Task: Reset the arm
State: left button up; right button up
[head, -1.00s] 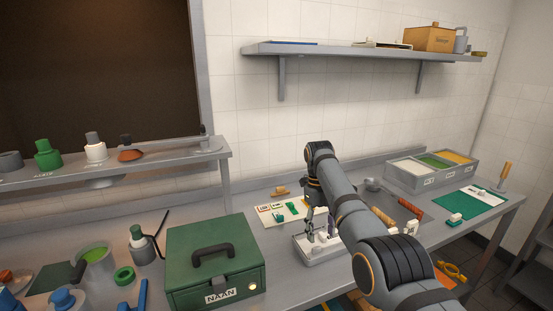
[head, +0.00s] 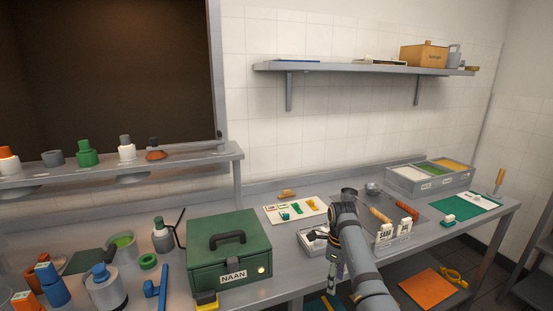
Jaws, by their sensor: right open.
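My right arm comes in from the bottom right in the head view. My right gripper (head: 331,264) points down in front of the counter's front edge, to the right of the green NAAN box (head: 229,253). Its jaws are open, and I see nothing between them. A small light tray (head: 308,239) on the counter is partly hidden behind the gripper and wrist. My left gripper does not show.
The metal counter (head: 284,262) holds a white card with coloured pieces (head: 295,209), two white labelled blocks (head: 394,230), a three-part bin (head: 430,175) and a green mat (head: 465,207). Blue and grey containers crowd the left. An orange sheet (head: 432,287) lies below the counter.

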jog(key=s+d+f+n+t, duration=0.1)
jog(key=s+d+f+n, duration=0.2)
jog(key=s+f+n, duration=0.25)
jog(key=s+d+f+n+t, duration=0.1)
jog(key=s+d+f+n, duration=0.2)
jog(key=s+f+n, duration=0.3)
jog(key=s+r+n+t, duration=0.3)
jog(key=s+n, duration=1.1)
jog(key=s, duration=0.6)
jog(key=s+d+f+g, duration=0.1)
jog(key=s+d+f, duration=0.1)
jog(key=f, duration=1.2)
jog(key=s+d+f+g, duration=0.1)
jog(key=f, duration=1.3)
jog(key=s+d+f+g, duration=0.1)
jog(key=s+f, duration=1.3)
jog(key=s, duration=0.4)
jog(key=shift+d+f+h, duration=0.15)
jog(key=shift+f+h, duration=0.2)
jog(key=shift+h, duration=0.05)
